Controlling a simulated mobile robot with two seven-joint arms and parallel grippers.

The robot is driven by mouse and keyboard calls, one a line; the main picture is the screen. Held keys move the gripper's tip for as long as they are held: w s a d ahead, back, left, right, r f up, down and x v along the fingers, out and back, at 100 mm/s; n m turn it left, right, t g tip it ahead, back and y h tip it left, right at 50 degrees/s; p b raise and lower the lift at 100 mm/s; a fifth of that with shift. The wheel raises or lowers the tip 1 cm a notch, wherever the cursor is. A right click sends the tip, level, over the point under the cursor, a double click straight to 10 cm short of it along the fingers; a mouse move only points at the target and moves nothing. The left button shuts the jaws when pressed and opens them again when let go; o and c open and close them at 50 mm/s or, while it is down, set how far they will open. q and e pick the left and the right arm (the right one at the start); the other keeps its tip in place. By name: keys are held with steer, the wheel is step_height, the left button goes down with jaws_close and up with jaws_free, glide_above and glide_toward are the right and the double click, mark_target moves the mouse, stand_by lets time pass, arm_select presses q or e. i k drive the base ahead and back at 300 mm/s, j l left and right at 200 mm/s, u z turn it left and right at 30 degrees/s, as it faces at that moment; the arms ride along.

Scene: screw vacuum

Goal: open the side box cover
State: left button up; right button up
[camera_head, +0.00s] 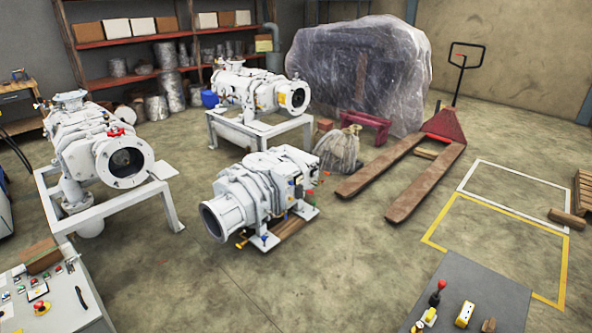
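A light grey control box (55,296) stands at the lower left, with buttons, a red knob and a dark handle on its slanted face. I cannot tell which of these carries the side box cover, and no open cover shows. The picture's lower edge cuts off both boxes. Neither of my grippers is in view.
White vacuum pumps stand on a frame at left (95,150), on another behind (262,95) and on the floor (262,195). A pallet jack (425,165) and a plastic-wrapped load (355,70) are behind. Floor between the boxes is clear.

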mark_target(284, 169)
steer(key=i+u, duration=0.1)
steer(key=i, duration=1)
steer(key=i+u, duration=0.15)
steer(key=i, duration=0.4)
steer(key=i+l, duration=0.1)
steer(key=i, duration=0.45)
steer(key=i+l+u, duration=0.15)
steer(key=i, duration=0.4)
steer(key=i+l, duration=0.1)
steer(key=i, duration=0.45)
steer(key=i+l+u, duration=0.15)
steer(key=i, duration=0.4)
